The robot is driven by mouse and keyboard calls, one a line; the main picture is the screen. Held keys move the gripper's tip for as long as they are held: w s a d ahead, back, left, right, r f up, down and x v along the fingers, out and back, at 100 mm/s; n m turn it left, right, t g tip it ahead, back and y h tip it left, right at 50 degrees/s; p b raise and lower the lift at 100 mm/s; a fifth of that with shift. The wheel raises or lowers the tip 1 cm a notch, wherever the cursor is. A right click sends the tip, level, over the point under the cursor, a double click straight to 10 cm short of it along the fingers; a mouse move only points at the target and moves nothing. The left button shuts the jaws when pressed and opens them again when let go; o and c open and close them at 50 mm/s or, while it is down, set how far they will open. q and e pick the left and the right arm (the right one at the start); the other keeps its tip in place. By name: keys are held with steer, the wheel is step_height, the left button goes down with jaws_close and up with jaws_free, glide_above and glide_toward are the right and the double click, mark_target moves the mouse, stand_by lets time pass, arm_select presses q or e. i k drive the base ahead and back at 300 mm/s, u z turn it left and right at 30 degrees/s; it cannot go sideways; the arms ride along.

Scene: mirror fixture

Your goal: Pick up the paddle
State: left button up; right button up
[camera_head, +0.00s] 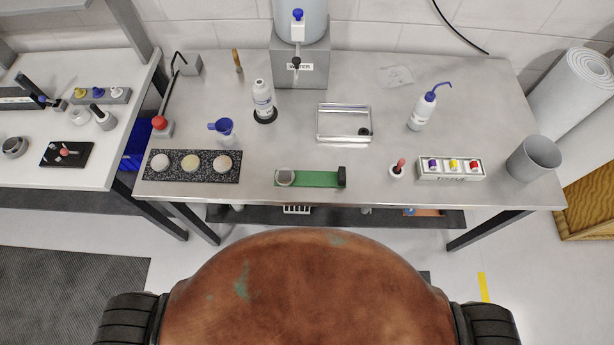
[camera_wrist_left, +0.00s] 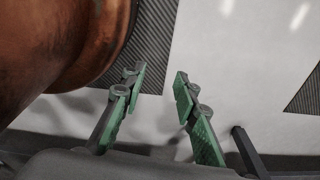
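A small wooden, paddle-like stick (camera_head: 237,60) stands upright near the back of the steel table (camera_head: 300,120), left of the water dispenser. It is small in the head view, so I cannot be sure that it is the paddle. My left gripper (camera_wrist_left: 160,78) shows in the left wrist view with its two green-padded fingers apart and nothing between them. It hangs over the floor, away from the tabletop things. Neither gripper shows in the head view, and my right gripper is not in view.
A grey block with a hooked rod (camera_head: 190,65) is left of the stick; a white bottle (camera_head: 262,97) stands in front. The water dispenser (camera_head: 300,65) is to the right. A speckled board (camera_head: 193,166) and a green strip (camera_head: 318,180) lie along the front edge.

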mark_target(283, 177)
steer(key=u, duration=1.6)
steer(key=k, duration=0.8)
steer(key=z, duration=0.55)
